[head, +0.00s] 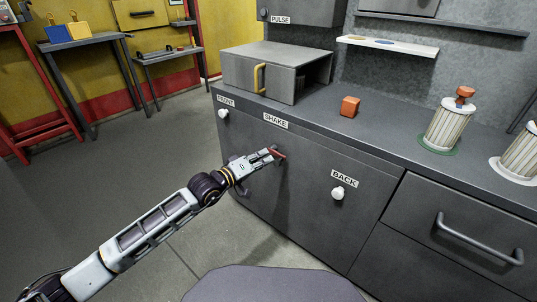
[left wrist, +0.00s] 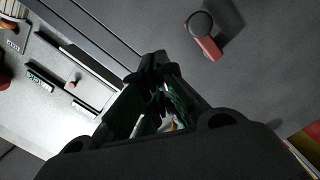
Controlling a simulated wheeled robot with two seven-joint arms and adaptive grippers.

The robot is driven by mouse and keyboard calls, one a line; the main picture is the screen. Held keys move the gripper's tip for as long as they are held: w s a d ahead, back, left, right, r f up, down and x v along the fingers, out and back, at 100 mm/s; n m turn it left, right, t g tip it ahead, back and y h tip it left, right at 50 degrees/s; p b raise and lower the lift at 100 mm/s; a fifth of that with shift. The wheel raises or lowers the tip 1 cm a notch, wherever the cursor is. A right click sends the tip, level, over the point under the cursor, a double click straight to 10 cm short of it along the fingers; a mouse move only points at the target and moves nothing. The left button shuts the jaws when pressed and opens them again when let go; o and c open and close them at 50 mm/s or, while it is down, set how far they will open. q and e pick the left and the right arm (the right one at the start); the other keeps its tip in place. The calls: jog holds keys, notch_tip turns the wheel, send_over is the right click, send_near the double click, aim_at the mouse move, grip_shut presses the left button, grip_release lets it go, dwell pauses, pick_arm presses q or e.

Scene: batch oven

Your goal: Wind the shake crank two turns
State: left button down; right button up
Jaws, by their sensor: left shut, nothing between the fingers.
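The shake crank (head: 279,152) shows its red part on the dark cabinet front, below the SHAKE label (head: 276,121). My left gripper (head: 267,156) is shut and empty, with its tips close beside the red part in the head view. I cannot tell from there whether they touch. In the left wrist view a red piece with a round black end (left wrist: 205,35), apparently the crank, stands apart from the left fingertips (left wrist: 160,62), up and to the right. The gripper and arm hide part of the crank in the head view. My right gripper is not in view.
White knobs labelled FRONT (head: 223,113) and BACK (head: 338,193) flank the crank. A drawer handle (head: 478,240) sticks out at right. A grey oven box (head: 308,75), an orange block (head: 350,106) and a striped canister (head: 446,127) stand on the counter. The floor at left is clear.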

pick_arm(q)
jog(key=p+v, duration=0.1)
jog(key=v, duration=0.4)
jog(key=shift+s+d+r, duration=0.2)
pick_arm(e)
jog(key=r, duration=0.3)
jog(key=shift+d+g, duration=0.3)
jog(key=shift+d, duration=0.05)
